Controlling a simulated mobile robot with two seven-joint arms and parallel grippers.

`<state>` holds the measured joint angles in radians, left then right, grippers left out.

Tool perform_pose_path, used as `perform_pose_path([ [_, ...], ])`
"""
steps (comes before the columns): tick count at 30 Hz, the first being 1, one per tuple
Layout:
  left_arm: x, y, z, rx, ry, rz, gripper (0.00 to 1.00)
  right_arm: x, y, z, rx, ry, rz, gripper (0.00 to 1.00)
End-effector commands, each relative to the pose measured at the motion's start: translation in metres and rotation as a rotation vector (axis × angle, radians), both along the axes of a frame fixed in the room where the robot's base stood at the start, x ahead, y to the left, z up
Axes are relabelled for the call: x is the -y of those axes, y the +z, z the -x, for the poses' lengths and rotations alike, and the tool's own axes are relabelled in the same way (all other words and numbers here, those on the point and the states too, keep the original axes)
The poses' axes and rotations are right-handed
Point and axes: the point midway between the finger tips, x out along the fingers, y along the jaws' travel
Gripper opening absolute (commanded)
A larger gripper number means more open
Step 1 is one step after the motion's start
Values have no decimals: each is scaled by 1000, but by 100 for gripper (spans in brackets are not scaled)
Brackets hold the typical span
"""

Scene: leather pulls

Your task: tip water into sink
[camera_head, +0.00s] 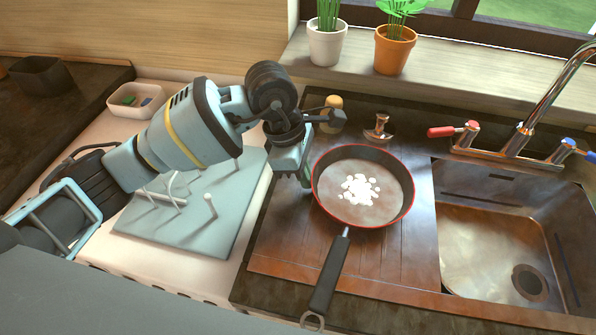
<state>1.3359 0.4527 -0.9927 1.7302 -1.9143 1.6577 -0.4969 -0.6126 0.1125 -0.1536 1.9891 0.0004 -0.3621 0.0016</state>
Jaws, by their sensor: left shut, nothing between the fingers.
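A dark frying pan (391,212) with a red rim rests on the draining board left of the sink. White bits or foam (359,189) lie in the middle of the pan; I cannot tell whether this is the water. Its black handle (329,275) points toward me. The metal sink (480,240) is at the right, with a round drain. My left gripper (306,184) is shut and empty, pointing down beside the pan's left rim; I cannot tell if it touches. My right gripper is not in view.
A tap (520,140) with red and blue levers stands behind the sink. A metal knob (379,127) stands behind the pan. A pale blue peg rack (190,232) lies under my left arm. Potted plants (327,45) stand on the windowsill. A white tub (136,100) is at the left.

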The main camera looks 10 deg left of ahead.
Motion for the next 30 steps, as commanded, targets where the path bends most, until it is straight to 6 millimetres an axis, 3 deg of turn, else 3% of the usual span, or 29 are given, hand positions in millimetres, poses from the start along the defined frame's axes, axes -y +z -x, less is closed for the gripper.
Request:
perform_pose_path([
  [6, 59, 1, 1, 0, -8, 5, 0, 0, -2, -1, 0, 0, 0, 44],
  [12, 96, 0, 1, 0, -6, 4, 0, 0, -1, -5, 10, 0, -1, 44],
  [18, 106, 1, 1, 1, -3, 3, 0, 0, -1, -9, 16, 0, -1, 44],
  [30, 102, 1, 0, 1, -2, 2, 0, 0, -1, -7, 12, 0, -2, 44],
])
